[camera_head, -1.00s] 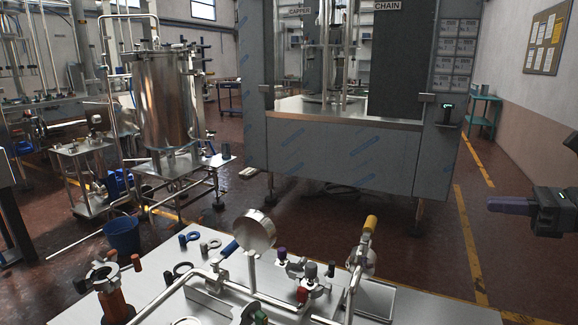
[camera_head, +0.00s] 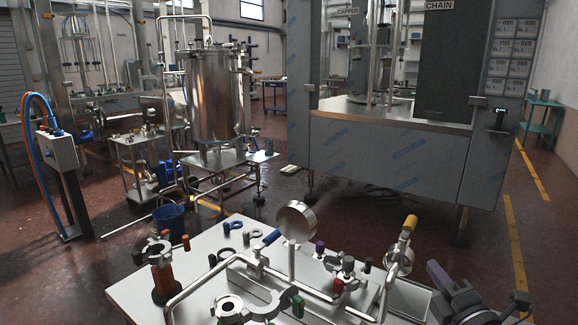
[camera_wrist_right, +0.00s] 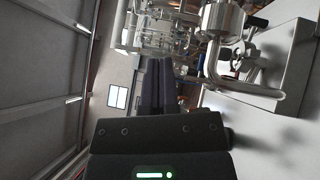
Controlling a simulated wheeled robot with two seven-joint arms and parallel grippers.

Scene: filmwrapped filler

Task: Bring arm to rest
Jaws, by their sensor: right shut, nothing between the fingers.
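My right gripper (camera_head: 436,272) is at the lower right of the head view, beside the right end of the metal work table (camera_head: 135,291). Its dark purple fingers point up and to the left. In the right wrist view its two fingers (camera_wrist_right: 155,66) lie together, shut and empty. No task object is in it. My left gripper is not in the head view.
The table carries pipes, a round gauge (camera_head: 296,221), a yellow-handled valve (camera_head: 409,226) and clamp rings close to my right gripper. A large filler cabinet (camera_head: 390,150) stands behind. Red floor (camera_head: 485,250) is open right of the table.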

